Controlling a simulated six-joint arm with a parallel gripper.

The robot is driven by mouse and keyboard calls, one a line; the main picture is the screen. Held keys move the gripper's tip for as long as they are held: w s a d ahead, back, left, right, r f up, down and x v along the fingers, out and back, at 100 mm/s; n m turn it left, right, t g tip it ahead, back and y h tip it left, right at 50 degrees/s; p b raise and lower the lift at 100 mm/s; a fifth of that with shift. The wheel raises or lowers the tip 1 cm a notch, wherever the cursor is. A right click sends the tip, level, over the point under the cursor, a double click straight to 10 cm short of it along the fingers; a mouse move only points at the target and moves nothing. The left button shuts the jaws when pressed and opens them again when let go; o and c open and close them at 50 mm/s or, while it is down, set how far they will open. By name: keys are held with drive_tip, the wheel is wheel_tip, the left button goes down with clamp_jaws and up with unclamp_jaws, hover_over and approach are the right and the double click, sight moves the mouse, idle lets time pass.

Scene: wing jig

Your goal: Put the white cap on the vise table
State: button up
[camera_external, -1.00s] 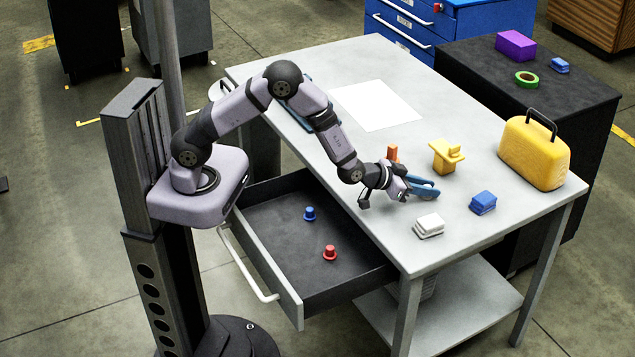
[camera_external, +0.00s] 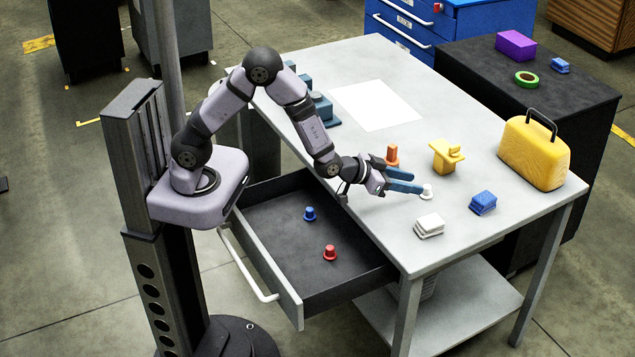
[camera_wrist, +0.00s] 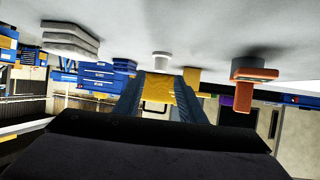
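The white cap (camera_external: 427,191) stands upright on the grey table (camera_external: 350,150). In the wrist view the cap (camera_wrist: 161,60) appears just beyond and between my blue fingers. My gripper (camera_external: 418,182) is open, low over the table, with its fingers pointing nearly level towards the cap. Its spread fingers also show in the wrist view (camera_wrist: 160,85). The cap looks close to the fingertips; I cannot tell whether they touch. A blue-grey, vise-like fixture (camera_external: 320,107) stands at the table's back left, partly hidden by my arm.
An orange piece (camera_external: 392,153) stands beside my fingers. A yellow piece (camera_external: 447,156), a blue stack (camera_external: 483,202), a white stack (camera_external: 429,226) and a yellow case (camera_external: 534,153) surround the area. The open drawer (camera_external: 285,240) holds a blue cap (camera_external: 310,213) and a red cap (camera_external: 330,252).

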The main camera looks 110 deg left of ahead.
drive_tip(key=shift+v, duration=2.6)
drive_tip(key=s+d+h, duration=0.1)
drive_tip(key=d, duration=0.2)
drive_tip(key=s+d+f+m+g+h, duration=0.1)
drive_tip(key=d+h, duration=0.1)
drive_tip(key=d, duration=0.1)
drive_tip(key=s+d+f+m+h, duration=0.1)
drive_tip(key=d, duration=0.2)
drive_tip(key=shift+f+g+h, duration=0.25)
drive_tip(key=shift+g+h, duration=0.05)
drive_tip(key=shift+g, duration=0.1)
drive_tip(key=s+d+m+g+h, duration=0.1)
drive_tip(key=s+d+g, duration=0.3)
drive_tip(key=s, duration=0.7)
drive_tip(key=s+d+f+m+g+h, duration=0.1)
drive_tip(key=s+d+m+g, duration=0.2)
drive_tip(key=s, duration=0.9)
drive_tip(key=shift+d+m+g+h, duration=0.35)
drive_tip(key=shift+d+g, duration=0.3)
drive_tip(key=shift+g, duration=0.25)
drive_tip(key=shift+f, duration=0.1)
